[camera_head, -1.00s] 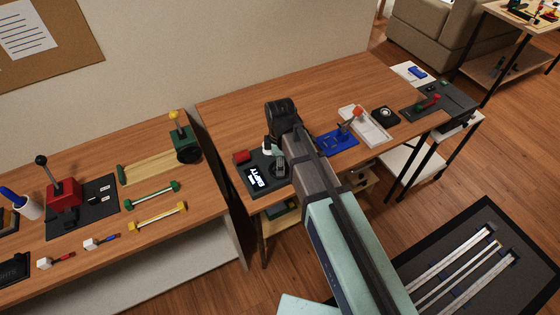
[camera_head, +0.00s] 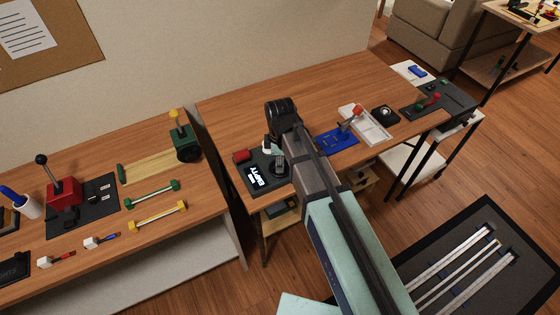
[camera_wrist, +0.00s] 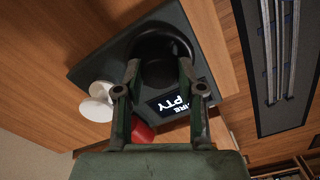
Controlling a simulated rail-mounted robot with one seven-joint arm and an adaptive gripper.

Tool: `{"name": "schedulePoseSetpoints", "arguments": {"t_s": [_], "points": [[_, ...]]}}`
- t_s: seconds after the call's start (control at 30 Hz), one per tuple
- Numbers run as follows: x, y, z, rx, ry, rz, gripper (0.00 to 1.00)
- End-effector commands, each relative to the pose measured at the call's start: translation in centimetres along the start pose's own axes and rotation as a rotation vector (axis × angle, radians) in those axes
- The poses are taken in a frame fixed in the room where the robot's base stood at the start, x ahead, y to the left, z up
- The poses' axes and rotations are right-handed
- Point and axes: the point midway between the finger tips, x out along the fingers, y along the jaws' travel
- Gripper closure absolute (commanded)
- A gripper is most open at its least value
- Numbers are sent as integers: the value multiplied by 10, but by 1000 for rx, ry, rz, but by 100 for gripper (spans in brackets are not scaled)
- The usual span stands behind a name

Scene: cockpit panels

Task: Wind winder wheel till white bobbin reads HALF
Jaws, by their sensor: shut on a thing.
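The winder's dark base (camera_wrist: 98,65) lies below my gripper in the wrist view. Its black round wheel (camera_wrist: 162,50) stands between my fingertips. My gripper (camera_wrist: 159,72) is shut on the wheel, one finger on each side. The white bobbin (camera_wrist: 98,104) is beside the wheel, at the left in the wrist view. A display (camera_wrist: 176,103) on the base shows white letters that read EMPTY, partly hidden by a finger. The display (camera_head: 256,177) also shows in the head view, beside my gripper (camera_head: 278,165), where my arm hides part of the winder.
A blue panel (camera_head: 337,139), a white tray (camera_head: 372,127) and a black knob box (camera_head: 386,115) stand to the right. The table's back (camera_head: 310,92) is clear. Another bench (camera_head: 205,205) stands left across a gap.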

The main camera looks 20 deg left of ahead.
Motion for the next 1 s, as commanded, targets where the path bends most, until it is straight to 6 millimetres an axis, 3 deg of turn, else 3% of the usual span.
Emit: {"name": "schedulePoseSetpoints", "arguments": {"t_s": [1.0], "points": [[1, 0, 0, 881, -1, -2, 96]]}}
